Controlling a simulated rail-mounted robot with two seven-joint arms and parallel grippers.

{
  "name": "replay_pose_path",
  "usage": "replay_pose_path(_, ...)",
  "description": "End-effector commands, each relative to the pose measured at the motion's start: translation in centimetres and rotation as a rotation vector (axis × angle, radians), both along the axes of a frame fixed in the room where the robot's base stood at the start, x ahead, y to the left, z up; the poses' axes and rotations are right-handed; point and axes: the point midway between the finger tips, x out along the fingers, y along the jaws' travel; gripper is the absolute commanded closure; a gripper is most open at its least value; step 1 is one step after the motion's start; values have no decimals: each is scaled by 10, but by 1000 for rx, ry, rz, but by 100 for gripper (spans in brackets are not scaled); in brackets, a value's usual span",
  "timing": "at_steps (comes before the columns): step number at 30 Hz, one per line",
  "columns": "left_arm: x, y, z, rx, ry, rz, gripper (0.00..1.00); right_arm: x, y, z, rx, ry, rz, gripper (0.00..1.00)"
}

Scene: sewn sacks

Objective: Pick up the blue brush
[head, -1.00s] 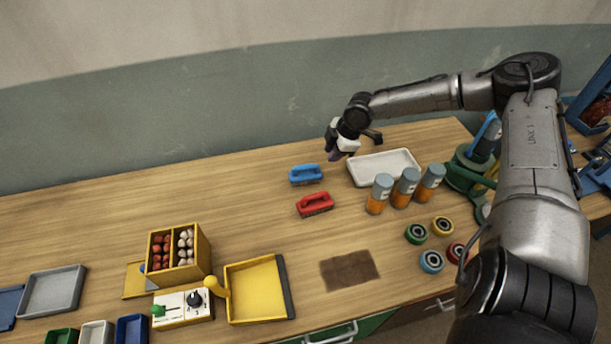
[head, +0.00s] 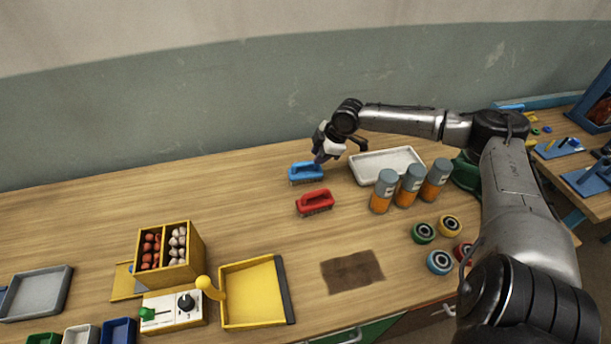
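The blue brush (head: 303,174) lies bristles down on the wooden table, near the back. My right gripper (head: 320,159) reaches down to the right end of the brush, pointing down and left. One of its dark fingertips overlaps the brush's right end in the picture. Whether it touches the brush, and how far the fingers are apart, is too small to tell. My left gripper is not in the head view.
A red brush (head: 315,202) lies just in front. A white tray (head: 361,177) is close to the right, with several orange-and-grey bottles (head: 411,186) before it. A brown patch (head: 352,271) and yellow dustpan (head: 229,307) lie nearer. Table left of the blue brush is clear.

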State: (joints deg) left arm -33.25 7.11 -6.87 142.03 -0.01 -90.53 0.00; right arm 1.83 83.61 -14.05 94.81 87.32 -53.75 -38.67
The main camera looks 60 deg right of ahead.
Motion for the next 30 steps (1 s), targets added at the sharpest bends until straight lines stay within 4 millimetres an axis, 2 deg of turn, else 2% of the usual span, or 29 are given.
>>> replay_pose_path(5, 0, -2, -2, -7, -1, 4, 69, 3, 1, -5, 0, -1, -1, 76)
replay_pose_path(18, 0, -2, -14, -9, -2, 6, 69, 25, 8, -42, 0, 0, -1, 76)
replay_pose_path(28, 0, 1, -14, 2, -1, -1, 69, 26, 9, -46, -2, 1, 1, 76)
replay_pose_path(30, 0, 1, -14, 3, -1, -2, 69, 26, 9, -46, -2, 1, 1, 81)
